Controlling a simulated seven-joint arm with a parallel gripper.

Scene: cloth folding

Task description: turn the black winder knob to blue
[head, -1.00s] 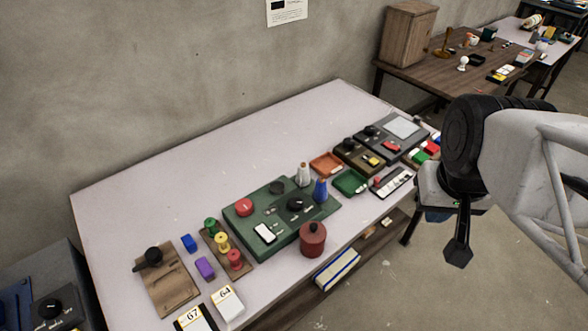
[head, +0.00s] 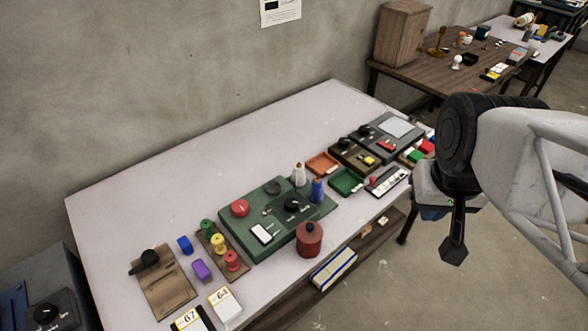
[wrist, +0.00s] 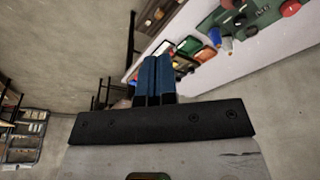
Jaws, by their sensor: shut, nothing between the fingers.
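A green panel (head: 257,243) lies on the pale table, carrying a black knob (head: 293,204), a red button (head: 240,208), a second dark round part (head: 273,188) and a white switch (head: 262,233). A white cone (head: 299,174) and a blue cone (head: 318,190) stand at its right end. My gripper (head: 453,252) hangs right of the table, apart from everything. Its blue fingers (wrist: 159,79) are together and empty in the wrist view.
A dark red pot (head: 309,241) stands in front of the green panel. Orange (head: 323,164) and green (head: 346,182) trays lie to its right. Colored spools, blocks and number cards lie left. The table's back strip is clear. A wooden table (head: 465,60) stands behind.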

